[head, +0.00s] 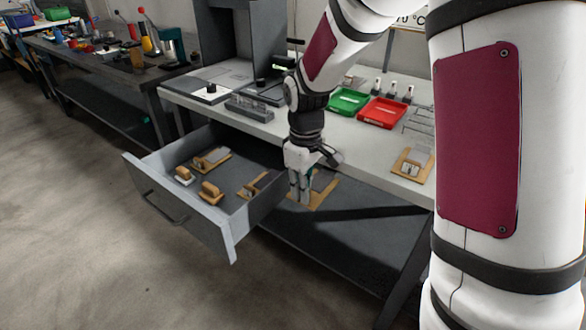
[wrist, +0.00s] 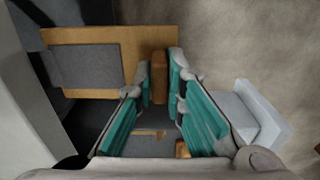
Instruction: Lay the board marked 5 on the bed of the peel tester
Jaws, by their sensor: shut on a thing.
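My gripper (head: 301,192) is shut on the upright wooden block of a light wooden board (head: 325,190). In the wrist view the fingertips (wrist: 160,72) close on both sides of that block, and the board (wrist: 130,42) with its grey pad (wrist: 85,66) reaches out to the left. The board is held in the air beside the open drawer, in front of the bench. No number can be read on it. A tall dark grey machine (head: 262,32) with flat plates at its foot stands on the bench; I cannot tell for sure that it is the peel tester.
The open drawer (head: 185,222) holds several similar boards; its front also shows in the wrist view (wrist: 262,112). Another board (head: 413,168) lies on the bench's right side (head: 375,160). A green tray (head: 348,101) and a red tray (head: 382,113) stand behind my gripper.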

